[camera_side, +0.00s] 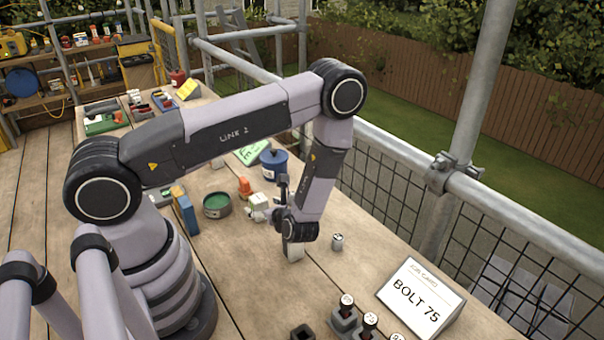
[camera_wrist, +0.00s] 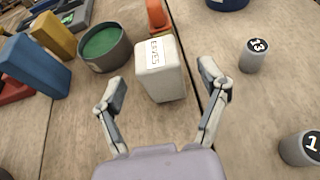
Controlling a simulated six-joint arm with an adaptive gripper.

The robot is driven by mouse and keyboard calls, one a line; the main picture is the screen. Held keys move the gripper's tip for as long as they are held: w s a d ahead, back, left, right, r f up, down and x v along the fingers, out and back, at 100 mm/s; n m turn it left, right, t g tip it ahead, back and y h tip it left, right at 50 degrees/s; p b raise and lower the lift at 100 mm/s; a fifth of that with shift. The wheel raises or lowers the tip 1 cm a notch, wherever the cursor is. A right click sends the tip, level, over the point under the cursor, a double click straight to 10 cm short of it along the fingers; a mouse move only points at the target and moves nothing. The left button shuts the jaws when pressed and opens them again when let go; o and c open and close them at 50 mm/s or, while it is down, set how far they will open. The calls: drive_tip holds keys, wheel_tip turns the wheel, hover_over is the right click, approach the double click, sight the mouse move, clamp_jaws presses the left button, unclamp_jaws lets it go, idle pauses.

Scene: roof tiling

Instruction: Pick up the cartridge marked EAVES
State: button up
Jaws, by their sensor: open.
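The cartridge marked EAVES (camera_wrist: 158,72) is a whitish block standing upright on the boards, with its label on top, in the middle of the wrist view. My gripper (camera_wrist: 163,84) is open and empty. Its two fingers are spread to the left and right of the cartridge's near side, with visible gaps, and the cartridge is not held. In the side view my arm reaches down to the bench, and the fingers are small and hard to tell from the pale things around them.
A green-filled pot (camera_wrist: 105,46) stands left of the cartridge, and an orange thing (camera_wrist: 158,16) is just behind it. A blue box (camera_wrist: 35,66) is at the left. Grey cylinders, one marked 13 (camera_wrist: 254,56), stand at the right. A card reads BOLT 75 (camera_side: 420,297).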

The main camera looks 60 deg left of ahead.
drive_tip(key=shift+x, duration=1.4)
drive_tip(key=shift+r, duration=0.15)
drive_tip(key=c, duration=1.2)
drive_tip(key=shift+c, duration=0.2)
drive_tip(key=shift+r, duration=0.1)
